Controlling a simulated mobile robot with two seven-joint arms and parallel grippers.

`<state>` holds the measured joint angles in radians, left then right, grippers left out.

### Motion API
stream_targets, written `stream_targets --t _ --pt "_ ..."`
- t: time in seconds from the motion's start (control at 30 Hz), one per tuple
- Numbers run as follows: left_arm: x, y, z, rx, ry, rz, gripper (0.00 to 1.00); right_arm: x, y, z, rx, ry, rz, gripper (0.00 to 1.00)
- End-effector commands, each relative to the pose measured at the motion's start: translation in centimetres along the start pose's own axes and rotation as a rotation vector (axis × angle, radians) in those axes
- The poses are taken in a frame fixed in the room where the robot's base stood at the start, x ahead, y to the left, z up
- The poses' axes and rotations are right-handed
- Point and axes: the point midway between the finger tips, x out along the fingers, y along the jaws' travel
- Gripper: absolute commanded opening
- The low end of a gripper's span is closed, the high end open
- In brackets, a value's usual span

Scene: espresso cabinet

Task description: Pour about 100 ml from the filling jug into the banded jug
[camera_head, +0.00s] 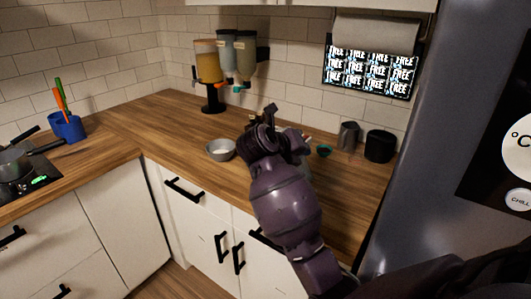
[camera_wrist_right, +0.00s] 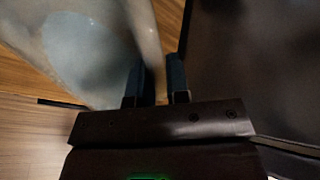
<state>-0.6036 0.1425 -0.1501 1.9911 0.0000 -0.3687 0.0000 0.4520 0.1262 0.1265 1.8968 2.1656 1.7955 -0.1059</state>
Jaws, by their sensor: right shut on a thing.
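My right gripper (camera_head: 264,118) is above the wooden counter in the head view, with my purple arm in front of it. In the right wrist view its two blue fingers (camera_wrist_right: 157,75) are close together, shut on the edge of a pale, translucent jug (camera_wrist_right: 90,50). A light bluish area shows inside this jug, and I cannot tell if it is liquid. No band shows on it, so I cannot tell which jug it is. In the head view a greyish object (camera_head: 303,146) shows partly behind my arm; I cannot tell what it is. My left gripper is out of view.
A metal bowl (camera_head: 221,150) stands left of my arm. A grey metal cup (camera_head: 349,136), a black canister (camera_head: 380,146) and a small dark green bowl (camera_head: 323,151) stand to the right. Dispensers (camera_head: 208,66) are at the back wall. The fridge (camera_head: 440,120) bounds the right side.

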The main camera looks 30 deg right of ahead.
Motion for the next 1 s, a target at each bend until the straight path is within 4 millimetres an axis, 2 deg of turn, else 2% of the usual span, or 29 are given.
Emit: stream_targets --t 1.0 --pt "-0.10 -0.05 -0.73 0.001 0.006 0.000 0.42 -0.01 -0.48 0.09 -0.014 0.010 0.000 0.00"
